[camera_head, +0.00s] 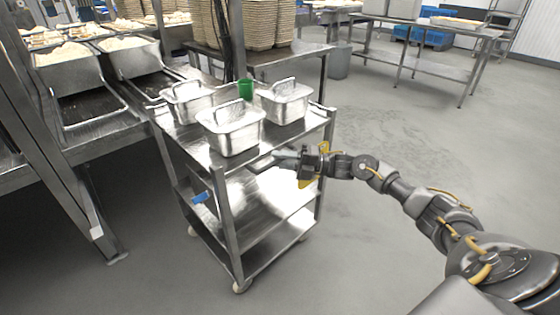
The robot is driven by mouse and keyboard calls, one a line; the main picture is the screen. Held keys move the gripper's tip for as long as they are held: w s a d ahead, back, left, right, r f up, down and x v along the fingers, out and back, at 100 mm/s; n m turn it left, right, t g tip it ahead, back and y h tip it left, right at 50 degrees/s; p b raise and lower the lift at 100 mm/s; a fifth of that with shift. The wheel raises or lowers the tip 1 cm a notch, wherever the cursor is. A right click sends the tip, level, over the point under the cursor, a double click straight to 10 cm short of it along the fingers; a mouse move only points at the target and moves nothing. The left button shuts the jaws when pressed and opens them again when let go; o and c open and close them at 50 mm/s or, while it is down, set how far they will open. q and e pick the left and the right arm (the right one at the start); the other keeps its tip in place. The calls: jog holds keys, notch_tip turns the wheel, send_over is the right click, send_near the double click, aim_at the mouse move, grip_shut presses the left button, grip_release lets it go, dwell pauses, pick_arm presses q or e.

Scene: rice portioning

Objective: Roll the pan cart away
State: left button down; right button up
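The steel pan cart (236,278) stands left of centre, with a top shelf, lower shelves and small casters. My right arm reaches in from the right, and my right gripper (272,161) is at the cart's near right side, just below the top edge. Whether its fingers touch or grasp the cart cannot be made out. My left gripper is not in view.
A steel rack (90,155) with trays of rice stands close on the cart's left. A table (300,52) with stacked containers (268,22) is just behind the cart. The grey floor (400,140) at right is open up to a far steel table (420,26).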

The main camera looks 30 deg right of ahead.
jog(key=shift+o, duration=0.8)
